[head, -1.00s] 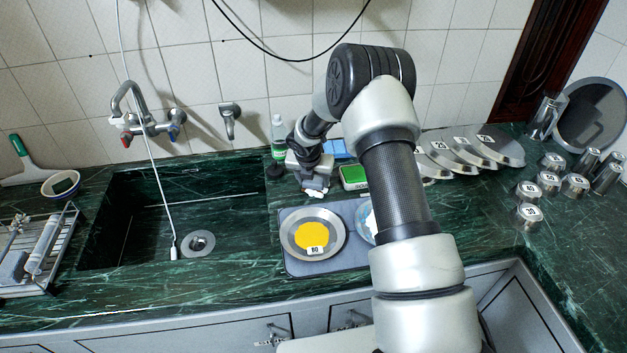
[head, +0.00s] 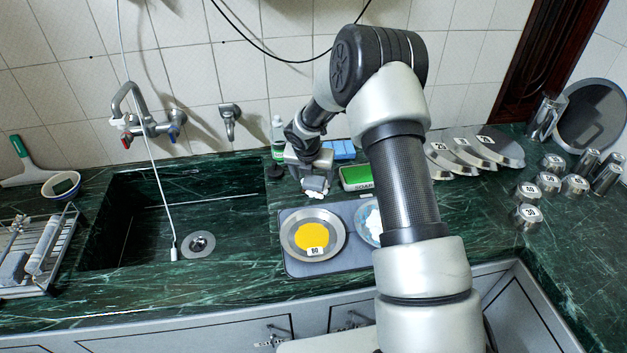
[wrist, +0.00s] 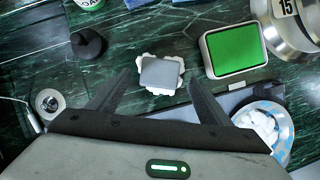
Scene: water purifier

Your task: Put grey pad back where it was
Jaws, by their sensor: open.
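A small grey pad (wrist: 160,73) lies on a white, ragged-edged piece (wrist: 146,60) on the green marble counter in the wrist view. My gripper (wrist: 160,82) is open, with its two dark fingers on either side of the pad and nothing held. I cannot tell how high the fingertips are above the counter. In the head view my gripper (head: 315,182) is over the counter behind the grey tray (head: 296,265), and a white bit shows below it. The grey pad itself is hidden or too small to make out there.
A green-topped box (wrist: 234,47) stands close right of the pad. A black knob-like object (wrist: 88,43) is to its left. The tray holds a plate with a yellow disc (head: 311,236) and a plate with white pieces (head: 373,224). The sink (head: 150,220) opens at left.

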